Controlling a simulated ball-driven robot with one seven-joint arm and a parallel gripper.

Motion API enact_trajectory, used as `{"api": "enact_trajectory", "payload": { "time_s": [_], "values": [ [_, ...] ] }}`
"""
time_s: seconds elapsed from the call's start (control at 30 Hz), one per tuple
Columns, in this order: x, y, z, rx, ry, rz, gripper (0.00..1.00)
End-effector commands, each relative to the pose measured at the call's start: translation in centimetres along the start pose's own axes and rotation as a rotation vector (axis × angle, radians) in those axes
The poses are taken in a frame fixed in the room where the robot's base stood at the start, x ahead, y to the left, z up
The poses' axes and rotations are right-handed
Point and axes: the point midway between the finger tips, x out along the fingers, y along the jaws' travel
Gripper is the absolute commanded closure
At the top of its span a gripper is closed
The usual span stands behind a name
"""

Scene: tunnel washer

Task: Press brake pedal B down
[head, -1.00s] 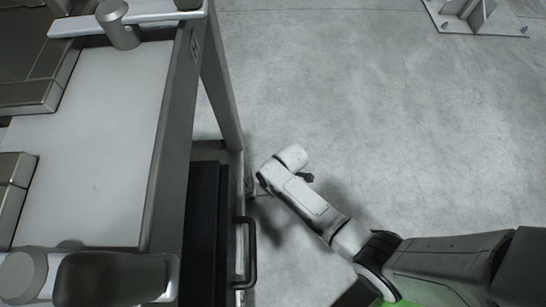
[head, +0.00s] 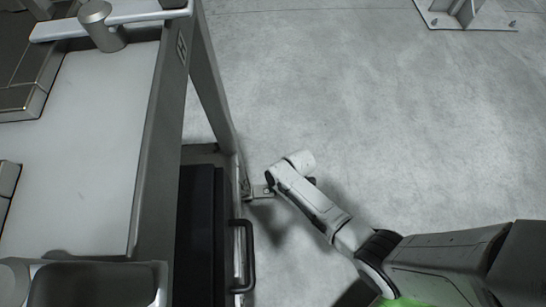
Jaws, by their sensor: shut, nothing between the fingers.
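A small pale metal tab (head: 262,191) sticks out to the right from the foot of the machine frame, low near the floor. It looks like a pedal, but no letter is readable, so I cannot tell if it is brake pedal B. My arm's white wrist is just right of the tab and above it in the picture. My gripper's fingers are hidden beneath the wrist; only a small dark part shows at its right side. I cannot tell whether anything touches the tab.
A black handle (head: 247,256) stands out from the machine's side below the tab. The white-topped machine (head: 87,150) fills the left, with a grey frame leg (head: 211,85). A bolted metal bracket (head: 466,13) is at top right. The concrete floor (head: 400,130) between is clear.

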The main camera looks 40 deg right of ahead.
Motion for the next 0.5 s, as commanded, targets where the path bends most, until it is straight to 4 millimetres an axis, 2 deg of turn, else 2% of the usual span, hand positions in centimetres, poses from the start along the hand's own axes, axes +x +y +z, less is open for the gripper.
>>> {"api": "enact_trajectory", "payload": {
  "time_s": [0.5],
  "values": [
    [0.78, 0.02, 0.51, 0.000, 0.000, 0.001, 1.00]
  ]
}}
